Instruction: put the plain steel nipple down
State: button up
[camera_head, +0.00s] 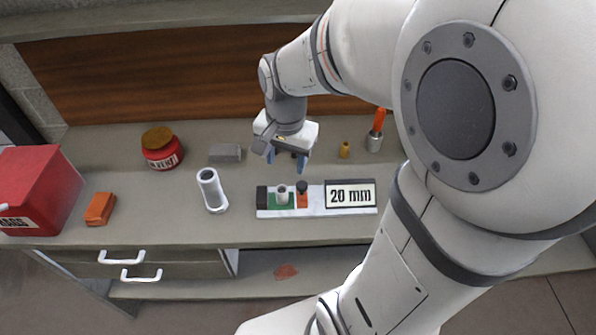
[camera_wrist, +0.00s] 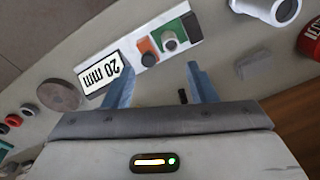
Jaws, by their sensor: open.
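A light steel nipple (camera_head: 282,194) stands upright on the green patch of a white strip board (camera_head: 322,211). It also shows in the wrist view (camera_wrist: 170,41). A dark fitting (camera_head: 302,187) stands beside it on the orange patch; the wrist view shows it too (camera_wrist: 148,58). The board carries a "20 mm" label (camera_head: 350,194). My gripper (camera_head: 287,160) is above the counter, just behind the board in the head view. Its blue fingers are apart with nothing held between them (camera_wrist: 160,74). A small dark piece (camera_wrist: 183,97) shows between the fingers in the wrist view; I cannot tell what it is.
A white pipe piece (camera_head: 212,191), grey block (camera_head: 225,153), red jar (camera_head: 161,155), orange block (camera_head: 100,209) and red box (camera_head: 36,190) are left. A brass fitting (camera_head: 345,150) and orange-handled tool in a cup (camera_head: 376,137) are right. The counter (camera_head: 240,228) has bare room around the board.

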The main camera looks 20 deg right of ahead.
jog(key=s+r+n+t, duration=0.2)
jog(key=s+r+n, duration=0.2)
jog(key=s+n, duration=0.4)
jog(key=shift+s, duration=0.8)
jog(key=shift+r, duration=0.1)
jog(key=shift+c, duration=0.2)
